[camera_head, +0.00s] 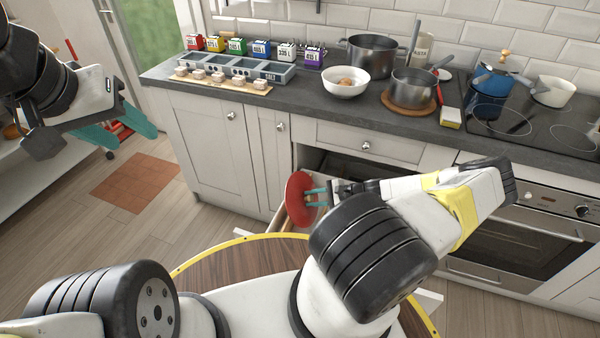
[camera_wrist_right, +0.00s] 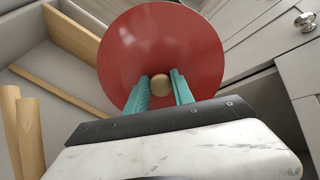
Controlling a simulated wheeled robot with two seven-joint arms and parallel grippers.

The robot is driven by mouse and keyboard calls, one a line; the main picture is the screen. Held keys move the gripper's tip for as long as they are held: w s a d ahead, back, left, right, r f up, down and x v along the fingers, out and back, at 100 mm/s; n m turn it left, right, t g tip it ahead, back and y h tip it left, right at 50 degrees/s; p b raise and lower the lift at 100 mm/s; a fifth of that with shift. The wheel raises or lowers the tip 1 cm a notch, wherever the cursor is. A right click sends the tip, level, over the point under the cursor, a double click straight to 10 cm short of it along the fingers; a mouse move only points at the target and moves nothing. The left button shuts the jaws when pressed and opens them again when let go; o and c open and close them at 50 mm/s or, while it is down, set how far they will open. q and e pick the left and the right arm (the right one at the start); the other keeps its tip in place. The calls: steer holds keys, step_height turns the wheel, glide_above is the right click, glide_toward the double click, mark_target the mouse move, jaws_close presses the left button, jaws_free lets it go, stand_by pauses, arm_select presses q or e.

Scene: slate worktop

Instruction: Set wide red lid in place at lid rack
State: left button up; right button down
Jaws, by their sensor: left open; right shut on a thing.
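The wide red lid (camera_head: 300,199) is held up on edge in front of the counter, at an open drawer (camera_wrist_right: 60,80). In the right wrist view, its red face (camera_wrist_right: 160,40) and round wooden knob (camera_wrist_right: 161,85) point toward me. My right gripper (camera_head: 317,196) is shut on the knob; its teal fingers (camera_wrist_right: 160,90) stand on both sides of it. Wooden bars and posts (camera_wrist_right: 20,135) in the drawer may be the lid rack; I cannot tell for sure. My left gripper (camera_head: 122,133) is open and empty at the far left, over the floor.
The worktop (camera_head: 310,105) carries a white bowl (camera_head: 346,82), a pot on a round board (camera_head: 413,88), a grey tray (camera_head: 236,67) and several coloured boxes. A hob with a blue pot (camera_head: 490,80) is at the right. Cabinet fronts stand close to the lid.

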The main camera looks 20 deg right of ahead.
mark_target(313, 187)
steer(key=shift+w+f, duration=0.15)
steer(key=shift+f, duration=0.35)
steer(key=shift+w+d+f, duration=0.1)
steer(key=shift+w+d, duration=0.2)
steer(key=w+d, duration=0.1)
steer(key=w, duration=0.1)
steer(key=w+d, duration=0.2)
steer(key=w+d+f, duration=0.1)
steer(key=w, duration=0.1)
steer(key=shift+d, duration=0.25)
steer(key=shift+s+f, duration=0.1)
steer(key=shift+f, duration=1.2)
steer(key=c, duration=1)
jaws_free()
